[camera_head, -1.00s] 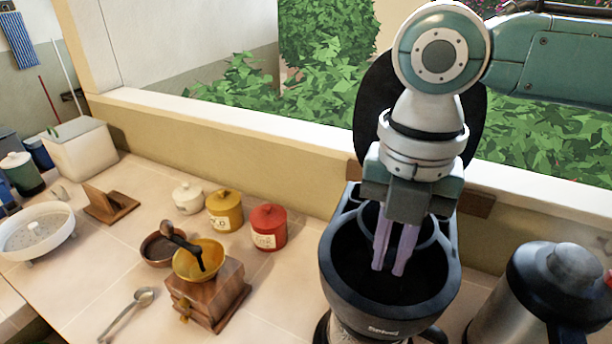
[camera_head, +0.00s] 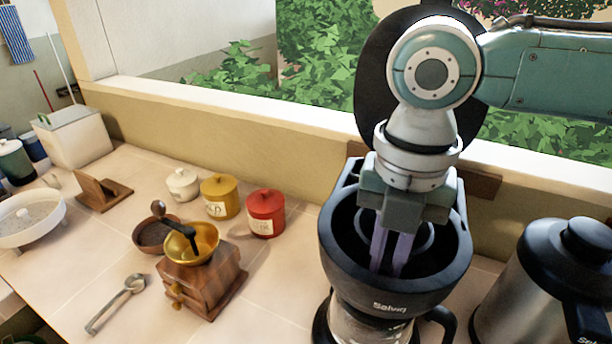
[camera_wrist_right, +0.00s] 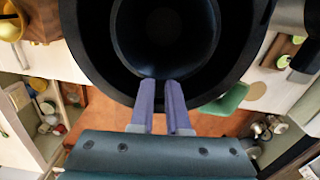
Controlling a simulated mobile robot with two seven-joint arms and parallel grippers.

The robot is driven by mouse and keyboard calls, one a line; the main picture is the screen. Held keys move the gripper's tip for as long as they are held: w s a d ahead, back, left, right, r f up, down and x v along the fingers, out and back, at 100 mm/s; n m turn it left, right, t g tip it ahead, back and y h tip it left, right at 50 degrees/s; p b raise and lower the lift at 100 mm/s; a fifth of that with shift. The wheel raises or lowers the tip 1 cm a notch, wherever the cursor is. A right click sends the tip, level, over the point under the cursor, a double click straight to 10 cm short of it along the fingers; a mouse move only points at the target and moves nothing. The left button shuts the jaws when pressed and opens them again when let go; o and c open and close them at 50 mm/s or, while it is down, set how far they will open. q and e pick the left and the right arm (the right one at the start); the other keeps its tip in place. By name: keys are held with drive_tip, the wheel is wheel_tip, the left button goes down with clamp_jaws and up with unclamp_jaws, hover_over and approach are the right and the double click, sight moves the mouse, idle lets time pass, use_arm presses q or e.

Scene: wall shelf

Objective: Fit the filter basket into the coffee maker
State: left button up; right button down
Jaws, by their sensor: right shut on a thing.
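The black coffee maker (camera_head: 385,292) stands at the right of the counter with its round lid (camera_head: 372,75) raised behind it. My right gripper (camera_head: 385,262) reaches down into its open top from above, fingers close together. It is shut on the near rim of the dark filter basket (camera_head: 425,245), which is largely hidden by the gripper and sits inside the opening. In the right wrist view the fingers (camera_wrist_right: 160,95) meet the rim of the round basket (camera_wrist_right: 165,40), with the coffee maker's dark rim (camera_wrist_right: 255,50) around it. Whether the basket is seated cannot be told. My left gripper is not in view.
A steel jug (camera_head: 540,285) stands close on the right. A wooden grinder (camera_head: 203,278), a spoon (camera_head: 115,303) and red (camera_head: 265,213), yellow (camera_head: 220,197) and white canisters (camera_head: 182,184) are to the left. The window ledge (camera_head: 250,128) runs behind.

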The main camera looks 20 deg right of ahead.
drive_tip(key=c, duration=0.8)
unclamp_jaws()
drive_tip(key=shift+r+p, duration=0.35)
drive_tip(key=shift+p, duration=0.05)
wheel_tip(320, 180, up, 6)
drive_tip(key=p, duration=0.6)
drive_tip(key=shift+f, duration=0.2)
drive_tip(key=shift+r+p, duration=1.4)
drive_tip(key=shift+p, duration=0.25)
